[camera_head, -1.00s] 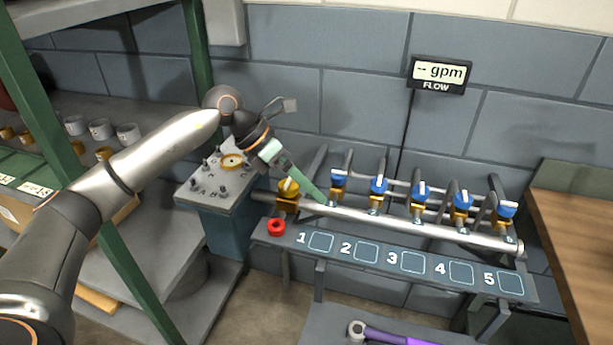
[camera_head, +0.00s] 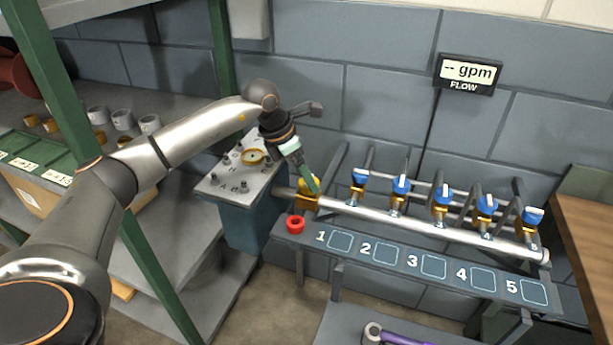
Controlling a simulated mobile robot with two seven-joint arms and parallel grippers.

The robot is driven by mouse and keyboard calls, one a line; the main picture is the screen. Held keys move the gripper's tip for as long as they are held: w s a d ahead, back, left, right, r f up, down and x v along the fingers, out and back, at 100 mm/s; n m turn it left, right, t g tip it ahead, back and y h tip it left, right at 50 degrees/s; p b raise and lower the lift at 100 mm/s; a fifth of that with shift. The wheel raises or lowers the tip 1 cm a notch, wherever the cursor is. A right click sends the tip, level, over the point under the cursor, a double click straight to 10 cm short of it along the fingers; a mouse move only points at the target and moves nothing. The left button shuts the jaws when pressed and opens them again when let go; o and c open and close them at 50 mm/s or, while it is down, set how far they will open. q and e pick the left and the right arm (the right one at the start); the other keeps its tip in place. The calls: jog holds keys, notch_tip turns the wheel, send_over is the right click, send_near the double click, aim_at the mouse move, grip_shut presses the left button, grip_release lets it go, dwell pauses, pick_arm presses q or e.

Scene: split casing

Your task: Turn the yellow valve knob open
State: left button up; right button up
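The yellow valve (camera_head: 306,203) sits at the left end of the silver pipe, beside the grey control box. Its knob is largely hidden behind my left gripper (camera_head: 313,188). My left arm comes in from the left, and its green fingers point down and to the right, with the tips at the yellow knob. I cannot tell whether they touch it or how far apart they are. My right gripper is not in view.
Several blue-knobbed valves (camera_head: 401,185) line the silver pipe (camera_head: 430,226) to the right. A red ring (camera_head: 295,224) sits on the numbered shelf (camera_head: 388,268). The control box (camera_head: 240,182) stands left, near a green rack post (camera_head: 130,235). A flow display (camera_head: 468,74) hangs above.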

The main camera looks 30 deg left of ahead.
pick_arm(q)
jog(key=shift+x, duration=0.95)
jog(key=c, duration=1.4)
